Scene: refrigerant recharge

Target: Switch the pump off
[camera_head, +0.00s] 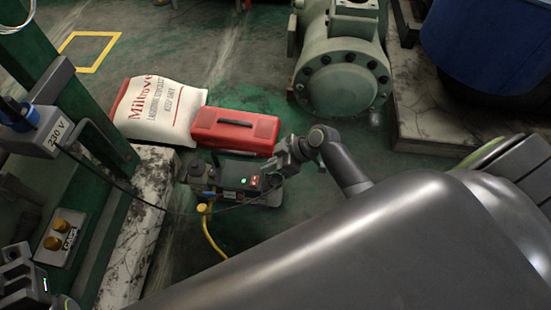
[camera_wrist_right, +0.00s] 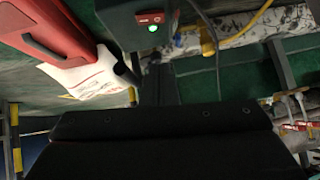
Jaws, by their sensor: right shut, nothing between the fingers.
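The pump (camera_head: 225,172) is a small dark unit on the floor, with a yellow fitting and yellow hose at its near left. A lit green lamp (camera_head: 243,181) and a small red switch (camera_head: 254,182) sit on its end face. In the right wrist view, the red switch (camera_wrist_right: 150,18) and green lamp (camera_wrist_right: 153,28) show at the top. My right gripper (camera_head: 272,177) is shut and empty, close to the right of the switch; I cannot tell whether it touches. My left gripper (camera_head: 25,280) shows partly at the lower left; its jaws are unclear.
A red case (camera_head: 235,128) and a white sack (camera_head: 158,112) lie behind the pump. A large green compressor (camera_head: 343,75) stands behind at right. A 230 V box (camera_head: 45,130) on a green post, with a dark cable, is at left. Open floor lies in front of the pump.

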